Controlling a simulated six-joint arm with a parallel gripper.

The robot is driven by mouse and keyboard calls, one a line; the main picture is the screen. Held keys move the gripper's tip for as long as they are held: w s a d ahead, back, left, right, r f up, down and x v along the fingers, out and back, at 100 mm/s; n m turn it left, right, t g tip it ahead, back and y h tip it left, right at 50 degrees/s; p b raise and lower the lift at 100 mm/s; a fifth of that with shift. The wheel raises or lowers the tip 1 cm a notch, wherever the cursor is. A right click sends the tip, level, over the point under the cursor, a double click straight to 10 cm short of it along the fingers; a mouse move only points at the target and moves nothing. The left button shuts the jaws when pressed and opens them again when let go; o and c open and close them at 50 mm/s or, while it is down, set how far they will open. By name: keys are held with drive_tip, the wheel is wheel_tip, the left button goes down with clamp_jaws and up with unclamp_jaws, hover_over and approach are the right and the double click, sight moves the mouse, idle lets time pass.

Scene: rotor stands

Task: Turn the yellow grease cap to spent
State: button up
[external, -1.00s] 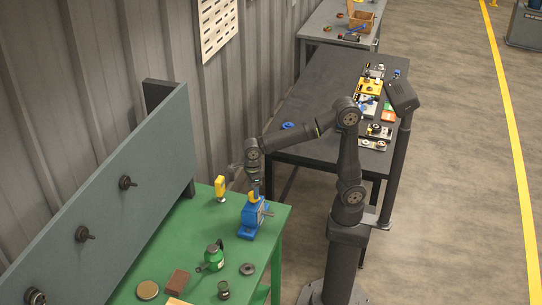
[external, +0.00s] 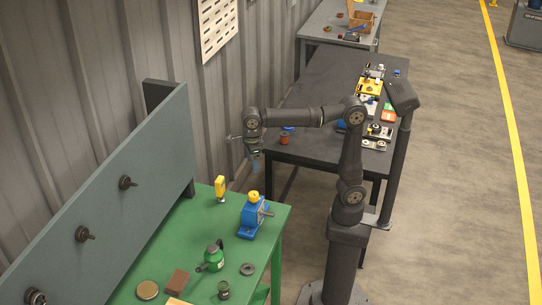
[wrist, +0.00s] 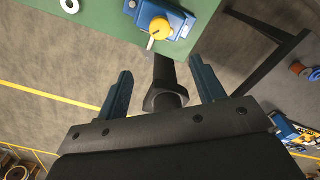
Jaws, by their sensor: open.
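The yellow grease cap (external: 254,197) sits on top of the blue rotor stand (external: 253,217) near the right edge of the green bench. In the wrist view the yellow cap (wrist: 161,28) shows from above on the blue stand (wrist: 178,17), with a pale lever pointing out beside it. My gripper (external: 255,168) is above the cap and clear of it. Any mark for spent is too small to read.
The green bench (external: 160,254) also holds a yellow tool (external: 220,188), a green can (external: 213,257), a brown block (external: 178,282) and a dark ring (external: 247,269). A grey panel with knobs (external: 110,190) stands along its back. A dark table (external: 310,100) with several parts is behind.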

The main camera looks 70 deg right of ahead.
drive_tip(key=s+d+f+n+g+y, duration=0.3)
drive_tip(key=d+f+g, duration=0.1)
drive_tip(key=f, duration=0.5)
drive_tip(key=n+t+y, duration=0.2)
drive_tip(key=t+y, duration=1)
drive_tip(key=y, duration=0.1)
approach(250, 196)
drive_tip(key=x, duration=0.9)
drive_tip(key=shift+w+a, duration=0.2)
drive_tip(key=shift+a, duration=0.05)
drive_tip(key=c, duration=1)
